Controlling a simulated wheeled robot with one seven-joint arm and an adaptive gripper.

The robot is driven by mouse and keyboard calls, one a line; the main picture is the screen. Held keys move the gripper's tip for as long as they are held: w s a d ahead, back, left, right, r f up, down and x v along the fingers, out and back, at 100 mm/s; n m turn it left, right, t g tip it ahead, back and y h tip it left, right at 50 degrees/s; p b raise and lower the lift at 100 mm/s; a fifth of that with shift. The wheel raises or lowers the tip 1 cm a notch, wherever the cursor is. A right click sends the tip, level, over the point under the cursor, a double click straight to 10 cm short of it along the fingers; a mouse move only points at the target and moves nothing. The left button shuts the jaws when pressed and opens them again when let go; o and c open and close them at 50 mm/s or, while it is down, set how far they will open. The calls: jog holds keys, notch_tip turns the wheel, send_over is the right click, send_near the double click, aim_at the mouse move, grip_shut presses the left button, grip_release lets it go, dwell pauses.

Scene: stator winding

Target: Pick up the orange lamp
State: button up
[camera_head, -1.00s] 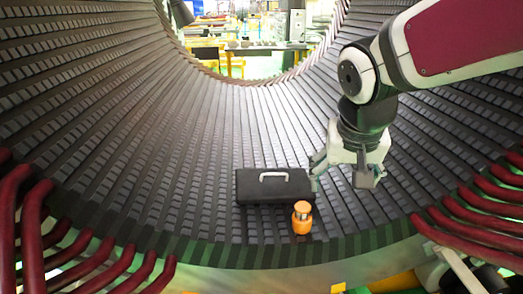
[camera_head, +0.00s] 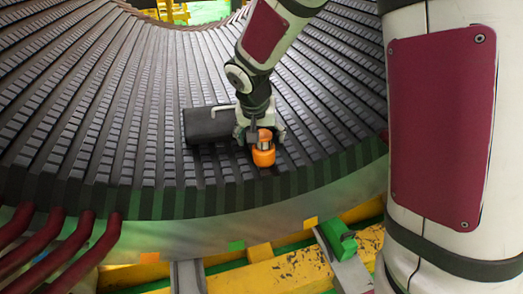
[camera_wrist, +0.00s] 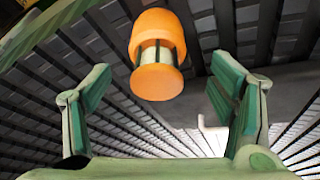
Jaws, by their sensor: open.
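The orange lamp (camera_head: 263,154) stands on the dark ribbed stator surface near its front rim, in front of the black toolbox. It has an orange base and a metallic middle. In the wrist view the lamp (camera_wrist: 156,52) shows an orange top, a glassy banded middle and an orange base, beyond the fingertips and between their lines. My gripper (camera_wrist: 157,92) is open, with green finger pads on both sides and nothing between them. In the head view my gripper (camera_head: 262,133) is right at the lamp, partly covering its upper part. I cannot tell whether they touch.
The black toolbox (camera_head: 208,125) with a light handle lies just left of and behind my gripper. In the wrist view the toolbox (camera_wrist: 285,85) is at the right. Dark red curved bars (camera_head: 60,245) rise at the front left. The ribbed surface at left is clear.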

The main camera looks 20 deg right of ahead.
aim_at(264, 149)
jog(key=b+x, duration=0.2)
jog(key=x, duration=0.6)
jog(key=shift+d, duration=0.2)
jog(key=shift+c, duration=0.4)
jog(key=shift+r, duration=0.1)
jog(key=c, duration=1.4)
